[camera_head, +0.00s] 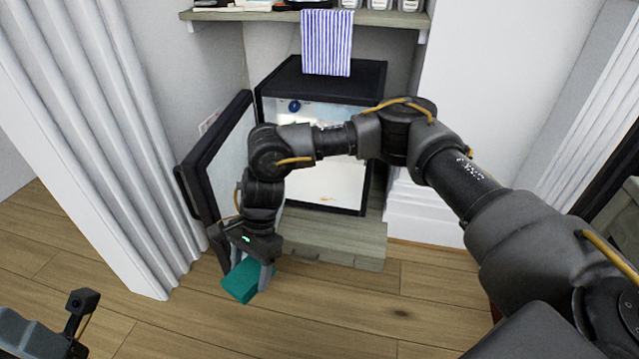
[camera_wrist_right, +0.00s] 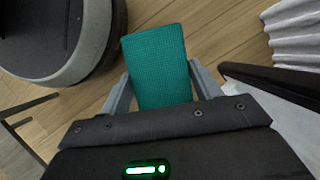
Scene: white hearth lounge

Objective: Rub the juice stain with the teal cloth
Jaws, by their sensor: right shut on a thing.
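The teal cloth (camera_head: 241,281) is a thick folded block held between the fingers of my right gripper (camera_head: 246,271), near the floor below the open fridge door. It also fills the space between the fingers in the right wrist view (camera_wrist_right: 158,66). My right gripper is shut on it.
A small black fridge (camera_head: 372,86) stands open, its door (camera_head: 212,150) swung left. A striped towel (camera_head: 327,43) hangs from the shelf (camera_head: 379,18) over it. A low wooden step (camera_head: 330,238) lies in front. The front floor is clear.

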